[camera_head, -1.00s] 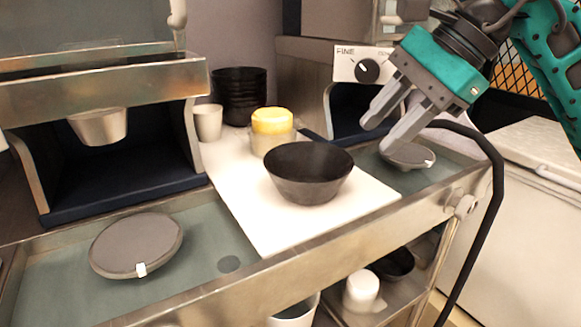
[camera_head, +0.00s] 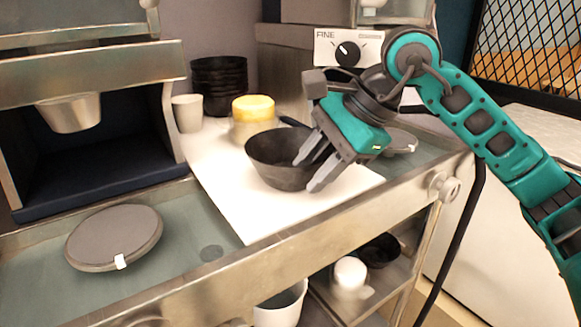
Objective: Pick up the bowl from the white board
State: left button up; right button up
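The black bowl (camera_head: 268,158) stands upright on the white board (camera_head: 240,207), in the middle of the camera_head view. My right gripper (camera_head: 307,171) reaches in from the right, with its two grey fingers apart. The fingers are at the right side of the bowl and overlap its rim in the picture. One finger appears over the bowl's opening and the other in front of its outer wall. I cannot tell whether either finger touches the bowl. My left gripper is not in view.
A yellow-topped jar (camera_head: 252,116), a light cup (camera_head: 187,113) and stacked black bowls (camera_head: 219,84) stand behind the bowl. Round grey scales (camera_head: 114,237) lie at left and another (camera_head: 401,141) lies behind my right arm. A machine with a dial (camera_head: 347,54) stands behind.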

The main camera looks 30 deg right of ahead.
jog(key=shift+w+a+f, duration=0.1)
jog(key=shift+f, duration=0.1)
jog(key=shift+c, duration=0.4)
grip_shut()
jog(key=shift+r, duration=0.1)
